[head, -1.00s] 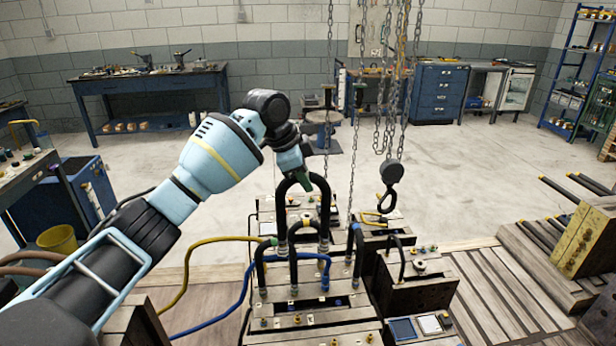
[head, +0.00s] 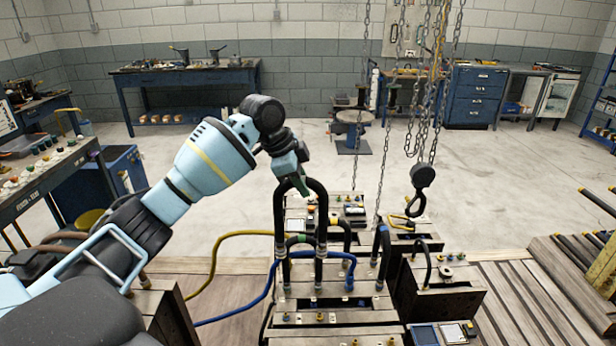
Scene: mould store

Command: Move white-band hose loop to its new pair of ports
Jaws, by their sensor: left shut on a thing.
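My left gripper (head: 301,186) is shut on the top of a tall black hose loop (head: 322,212), an upside-down U. Pale bands show low on its two legs, so it looks like the white-band loop. The loop stands upright in front of the far part of the mould block (head: 340,318). Its lower ends overlap other hoses, and I cannot tell whether they touch any ports. Small ports and fittings dot the mould's upper faces. My right gripper is not in view.
A blue-banded black hose (head: 383,250), a blue hose (head: 235,315) and a yellow hose (head: 215,255) are close to the loop. A chain hook (head: 421,177) hangs to the right. A second mould block (head: 440,295) stands right.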

